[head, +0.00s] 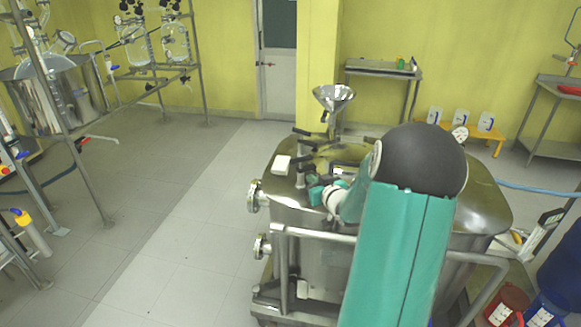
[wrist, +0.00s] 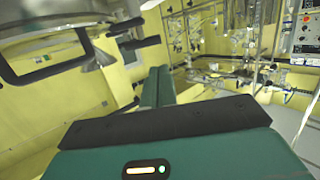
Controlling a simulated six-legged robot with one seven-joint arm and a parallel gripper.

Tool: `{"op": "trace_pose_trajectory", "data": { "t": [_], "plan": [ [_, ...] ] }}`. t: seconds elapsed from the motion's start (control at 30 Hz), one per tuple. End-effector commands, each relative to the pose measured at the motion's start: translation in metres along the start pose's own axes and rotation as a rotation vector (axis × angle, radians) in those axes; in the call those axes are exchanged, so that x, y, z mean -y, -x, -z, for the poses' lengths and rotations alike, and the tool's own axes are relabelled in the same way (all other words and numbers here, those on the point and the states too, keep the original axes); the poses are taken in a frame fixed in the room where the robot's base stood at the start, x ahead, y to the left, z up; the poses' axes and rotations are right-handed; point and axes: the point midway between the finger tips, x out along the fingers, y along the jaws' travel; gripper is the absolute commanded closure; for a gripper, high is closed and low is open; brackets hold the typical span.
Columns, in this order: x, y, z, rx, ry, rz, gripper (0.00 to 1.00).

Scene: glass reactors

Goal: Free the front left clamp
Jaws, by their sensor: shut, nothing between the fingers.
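A steel vessel (head: 300,222) stands in front of me, with black-handled clamps on the left part of its lid. One clamp handle (head: 305,131) is at the back left; a nearer clamp (head: 300,166) is on a steel post close to the front left edge. My gripper (head: 316,194) is low over the lid, a little right of and nearer than that clamp, apart from it as far as I can tell. In the wrist view its teal fingers (wrist: 158,75) are together and empty. Black bar-like handles (wrist: 139,46) show to their left. My arm hides much of the lid.
A white block (head: 281,165) lies on the lid's left edge. A steel funnel (head: 334,97) rises behind. A metal rail (head: 318,233) runs along the vessel's near side. Open floor (head: 175,225) lies to the left.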

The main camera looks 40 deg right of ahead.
Motion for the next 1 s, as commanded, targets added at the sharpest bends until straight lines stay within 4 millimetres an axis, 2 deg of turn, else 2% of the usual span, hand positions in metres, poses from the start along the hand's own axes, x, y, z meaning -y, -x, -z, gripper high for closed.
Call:
{"op": "trace_pose_trajectory", "data": {
  "t": [0.17, 0.6, 0.8, 1.0],
  "plan": [
    [-0.004, -0.027, -0.002, 0.001, -0.002, -0.002, 1.00],
    [0.000, -0.112, -0.002, 0.001, -0.002, 0.001, 1.00],
    [0.002, -0.131, -0.001, 0.002, -0.001, 0.001, 1.00],
    [0.002, -0.133, -0.001, 0.002, 0.000, 0.000, 1.00]
  ]
}}
